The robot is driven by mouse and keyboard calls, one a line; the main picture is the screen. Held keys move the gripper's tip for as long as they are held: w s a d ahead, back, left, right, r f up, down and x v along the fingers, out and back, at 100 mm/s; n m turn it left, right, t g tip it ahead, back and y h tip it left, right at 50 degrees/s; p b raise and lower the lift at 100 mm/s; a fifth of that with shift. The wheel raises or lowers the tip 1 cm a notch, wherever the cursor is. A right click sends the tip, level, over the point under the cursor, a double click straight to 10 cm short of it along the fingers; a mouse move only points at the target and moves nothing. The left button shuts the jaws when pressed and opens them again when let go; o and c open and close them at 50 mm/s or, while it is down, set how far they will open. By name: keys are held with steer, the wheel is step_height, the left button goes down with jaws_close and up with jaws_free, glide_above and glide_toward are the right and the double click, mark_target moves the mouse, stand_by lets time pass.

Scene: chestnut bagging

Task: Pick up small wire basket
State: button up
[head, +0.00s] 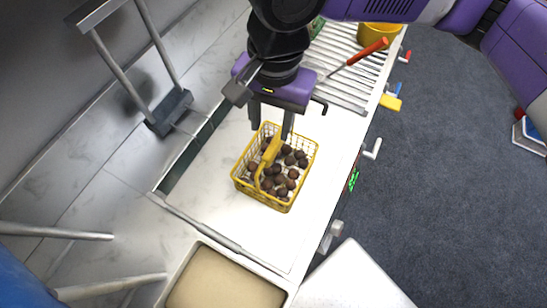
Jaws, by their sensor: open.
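The small yellow wire basket (296,201) stands upright on the white counter in the head view. It holds several dark brown chestnuts (275,181). Its yellow handle (263,165) arches over the middle. My gripper (271,130) points down over the basket's far side, close to the far end of the handle. Its two fingers are apart, one near the basket's far left corner and one over the far part of the handle. I cannot tell whether the fingers touch the handle.
Behind the basket is a slatted rack (352,60) with a red-handled tool (368,50) and a yellow container (380,32). A tan-filled bin (222,283) stands in front. The white counter (227,205) is clear around the basket. Colored hooks line its right edge.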

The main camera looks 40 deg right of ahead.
mark_target(276, 146)
steer(key=shift+s+d+m+h, duration=0.35)
steer(key=shift+d+m, duration=0.15)
steer(key=shift+m, duration=0.2)
steer(key=shift+s+a+f+p, duration=0.1)
steer(key=shift+a+f+p, duration=0.05)
steer(key=shift+f, duration=1.8)
steer(key=shift+s+a+f+p, duration=0.1)
steer(key=shift+f+p, duration=0.05)
steer(key=shift+f, duration=1.8)
jaws_close()
